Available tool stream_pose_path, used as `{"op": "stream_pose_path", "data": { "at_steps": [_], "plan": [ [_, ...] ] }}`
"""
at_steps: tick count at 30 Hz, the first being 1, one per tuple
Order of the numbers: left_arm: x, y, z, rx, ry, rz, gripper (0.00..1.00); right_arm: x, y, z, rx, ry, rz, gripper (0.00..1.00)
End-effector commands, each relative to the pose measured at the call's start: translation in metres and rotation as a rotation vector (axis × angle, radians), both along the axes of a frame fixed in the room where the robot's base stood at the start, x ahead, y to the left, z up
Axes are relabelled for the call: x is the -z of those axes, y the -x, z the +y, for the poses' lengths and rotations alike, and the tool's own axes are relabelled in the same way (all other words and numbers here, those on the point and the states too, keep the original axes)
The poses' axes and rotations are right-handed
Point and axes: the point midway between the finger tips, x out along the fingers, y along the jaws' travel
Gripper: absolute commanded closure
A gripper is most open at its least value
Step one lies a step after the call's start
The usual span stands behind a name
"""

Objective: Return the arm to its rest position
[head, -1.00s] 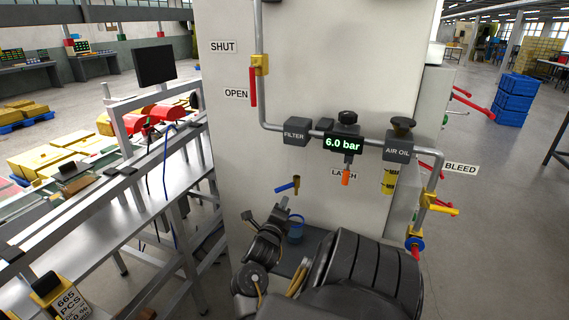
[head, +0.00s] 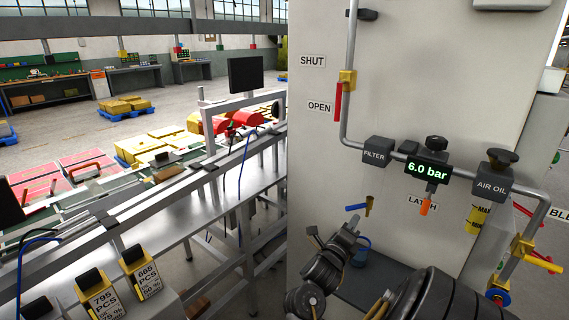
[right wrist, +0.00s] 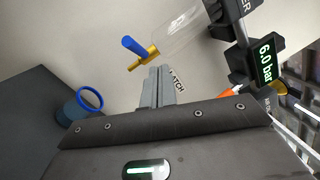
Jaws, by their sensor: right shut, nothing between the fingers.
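My right arm comes up from the bottom of the head view in front of the pale machine panel (head: 420,70). My right gripper (head: 352,223) is small and partly hidden by its own wrist there, just below a brass drain valve with a blue handle (head: 359,208). In the right wrist view the two grey fingers of my right gripper (right wrist: 157,78) are together with nothing between them. The brass and blue valve (right wrist: 142,54) shows beyond the fingertips, apart from them in the picture. My left gripper is not in view.
A pipe carries a red lever (head: 338,101) hanging down by OPEN, a filter block (head: 377,151), a 6.0 bar display (head: 428,171) and an air oil block (head: 492,186). A blue cup (head: 361,252) is below the valve. A metal conveyor frame (head: 190,190) stands left.

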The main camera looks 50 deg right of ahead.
Motion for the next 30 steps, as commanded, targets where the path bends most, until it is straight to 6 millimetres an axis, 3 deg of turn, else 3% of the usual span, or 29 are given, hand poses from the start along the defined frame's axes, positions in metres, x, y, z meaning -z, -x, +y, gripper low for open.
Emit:
{"op": "stream_pose_path", "data": {
  "at_steps": [1,10,22,26,29,30],
  "plan": [
    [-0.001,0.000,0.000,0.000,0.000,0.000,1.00,0.033,-0.005,0.021,-0.023,-0.084,0.016,1.00],
    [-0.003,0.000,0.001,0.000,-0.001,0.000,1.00,0.030,-0.004,-0.009,-0.021,-0.085,0.011,1.00],
    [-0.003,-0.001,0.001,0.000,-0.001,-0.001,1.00,0.033,-0.009,-0.012,-0.031,-0.085,0.034,1.00],
    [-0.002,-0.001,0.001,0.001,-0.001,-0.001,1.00,0.059,-0.046,-0.005,-0.123,-0.092,0.187,1.00],
    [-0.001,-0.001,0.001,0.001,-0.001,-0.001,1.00,0.103,-0.093,0.014,-0.257,-0.087,0.413,1.00],
    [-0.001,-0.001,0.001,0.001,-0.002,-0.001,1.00,0.126,-0.112,0.026,-0.322,-0.079,0.522,1.00]
  ]
}}
